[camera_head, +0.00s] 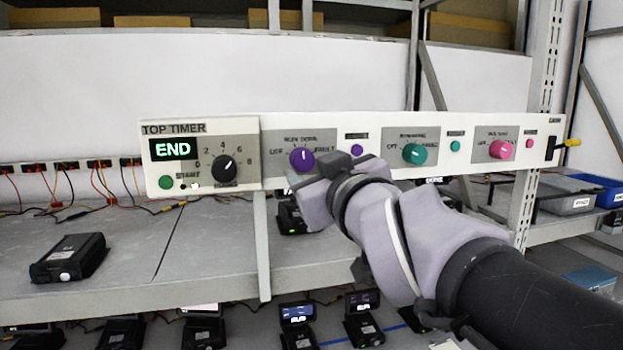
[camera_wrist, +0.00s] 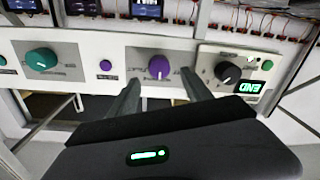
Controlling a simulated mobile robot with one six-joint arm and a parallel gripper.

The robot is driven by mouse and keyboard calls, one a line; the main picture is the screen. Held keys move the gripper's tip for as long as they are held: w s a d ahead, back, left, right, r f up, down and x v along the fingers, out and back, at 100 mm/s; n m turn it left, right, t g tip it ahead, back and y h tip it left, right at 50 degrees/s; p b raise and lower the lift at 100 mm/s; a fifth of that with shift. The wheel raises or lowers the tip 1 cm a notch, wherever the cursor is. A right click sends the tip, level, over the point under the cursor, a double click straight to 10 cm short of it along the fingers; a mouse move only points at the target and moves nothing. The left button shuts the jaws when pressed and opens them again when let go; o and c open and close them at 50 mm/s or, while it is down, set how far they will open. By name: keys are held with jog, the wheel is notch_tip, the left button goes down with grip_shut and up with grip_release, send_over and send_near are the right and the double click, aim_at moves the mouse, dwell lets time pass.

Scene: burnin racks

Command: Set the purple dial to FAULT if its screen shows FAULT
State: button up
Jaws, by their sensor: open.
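The purple dial (camera_head: 301,160) sits on the long white panel, on a grey plate with OFF printed at its left and FAULT at its right. Its white mark points about straight up, between the two. The dial also shows in the wrist view (camera_wrist: 159,67), which is upside down. My gripper (camera_wrist: 160,84) is open, its two fingers apart in front of the panel on either side of the dial, not visibly touching it. A device screen (camera_wrist: 147,8) beyond the panel is lit and cut off by the picture's edge; I cannot read it surely.
A timer box (camera_head: 208,155) reading END, with a black knob (camera_head: 224,167), stands left of the purple dial. A small purple button (camera_head: 357,150), teal dial (camera_head: 414,154) and pink dial (camera_head: 501,149) lie to its right. A black device (camera_head: 69,258) lies on the shelf.

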aim_at(304, 160)
jog(key=x, duration=0.5)
jog(key=shift+w+r, duration=0.1)
jog(key=shift+w, duration=0.1)
jog(key=shift+s, duration=0.1)
grip_shut()
